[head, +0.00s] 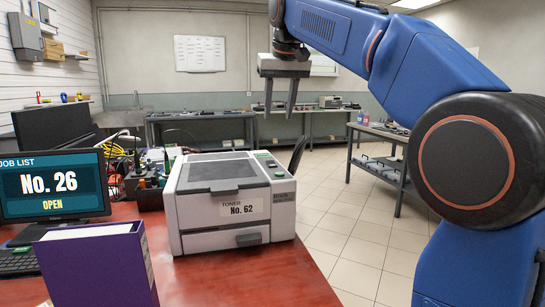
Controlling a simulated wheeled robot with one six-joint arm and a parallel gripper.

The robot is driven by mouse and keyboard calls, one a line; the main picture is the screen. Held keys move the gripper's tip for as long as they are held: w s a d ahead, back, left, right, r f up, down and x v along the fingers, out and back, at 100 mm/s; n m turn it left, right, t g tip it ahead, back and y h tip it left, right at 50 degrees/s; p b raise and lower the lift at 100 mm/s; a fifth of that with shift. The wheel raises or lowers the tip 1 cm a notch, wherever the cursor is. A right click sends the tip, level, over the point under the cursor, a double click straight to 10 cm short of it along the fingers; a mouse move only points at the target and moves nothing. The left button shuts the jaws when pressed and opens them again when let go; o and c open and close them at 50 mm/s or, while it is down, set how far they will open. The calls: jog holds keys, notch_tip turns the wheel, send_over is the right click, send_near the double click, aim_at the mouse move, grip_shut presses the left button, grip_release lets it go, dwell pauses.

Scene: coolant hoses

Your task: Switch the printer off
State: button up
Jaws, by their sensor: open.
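The printer (224,203) is a white and grey box on the red desk, with a label reading "TONER No. 62" on its front. A small panel with green marks (270,163) is on its top right, and a dark area shows on its right front. I cannot make out a power switch or whether the printer is on. My gripper (280,112) is open and empty, pointing down. In the picture it appears above and behind the printer's right side, apart from it.
A monitor (53,184) reading "JOB LIST No. 26 OPEN" and a purple binder (95,268) stand left of the printer on the red desk (262,278). Tools and cables crowd behind them. A grey table (382,163) stands right across open tiled floor. Workbenches line the back wall.

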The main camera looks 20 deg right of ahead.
aim_at(272, 164)
jog(key=x, duration=1.6)
jog(key=shift+f, duration=0.4)
grip_shut()
